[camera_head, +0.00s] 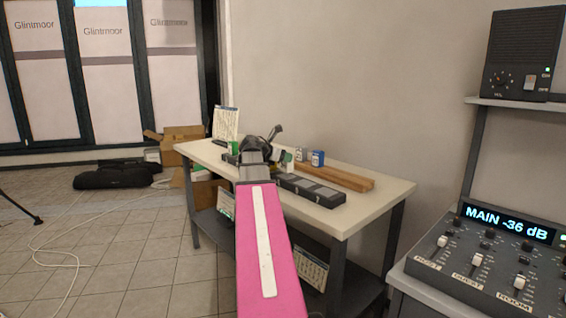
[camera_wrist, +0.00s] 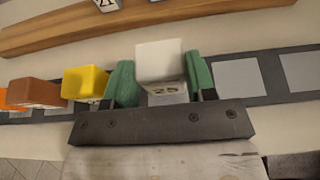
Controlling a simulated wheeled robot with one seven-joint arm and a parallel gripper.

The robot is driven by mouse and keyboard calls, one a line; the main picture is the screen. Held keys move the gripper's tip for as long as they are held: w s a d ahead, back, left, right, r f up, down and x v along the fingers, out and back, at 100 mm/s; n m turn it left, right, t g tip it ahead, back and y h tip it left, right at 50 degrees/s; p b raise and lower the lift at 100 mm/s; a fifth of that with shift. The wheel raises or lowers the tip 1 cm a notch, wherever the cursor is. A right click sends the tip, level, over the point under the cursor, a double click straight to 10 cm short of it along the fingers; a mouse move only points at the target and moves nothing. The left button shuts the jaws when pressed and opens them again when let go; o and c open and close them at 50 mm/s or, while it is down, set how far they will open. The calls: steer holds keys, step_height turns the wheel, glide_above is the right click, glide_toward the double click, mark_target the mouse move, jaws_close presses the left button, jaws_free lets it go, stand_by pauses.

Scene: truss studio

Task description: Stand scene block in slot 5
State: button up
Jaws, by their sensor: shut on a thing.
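My gripper (camera_wrist: 160,84) is shut on a white block (camera_wrist: 160,62) with dark marks on its lower face, held between two green fingers in the wrist view. The block is over the dark slotted rack (camera_wrist: 269,76); I cannot tell whether it touches the slot floor. Yellow (camera_wrist: 84,83), brown (camera_wrist: 36,92) and orange (camera_wrist: 8,99) blocks stand in a row to its left. Two bare grey slots show to its right. In the head view the rack (camera_head: 318,192) lies along the table, partly hidden by my pink arm. Slot numbers are not readable.
A wooden rail (camera_head: 345,178) runs behind the rack, with a blue block (camera_head: 318,158) by it. The white table (camera_head: 372,200) is clear at its right end. A mixer desk (camera_head: 480,255) stands at right; cardboard boxes (camera_head: 183,134) stand beyond the table.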

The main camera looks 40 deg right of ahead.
steer(key=shift+f, duration=0.95)
steer(key=shift+f, duration=0.1)
steer(key=o, duration=0.9)
steer(key=shift+o, duration=0.2)
steer(key=v, duration=1.2)
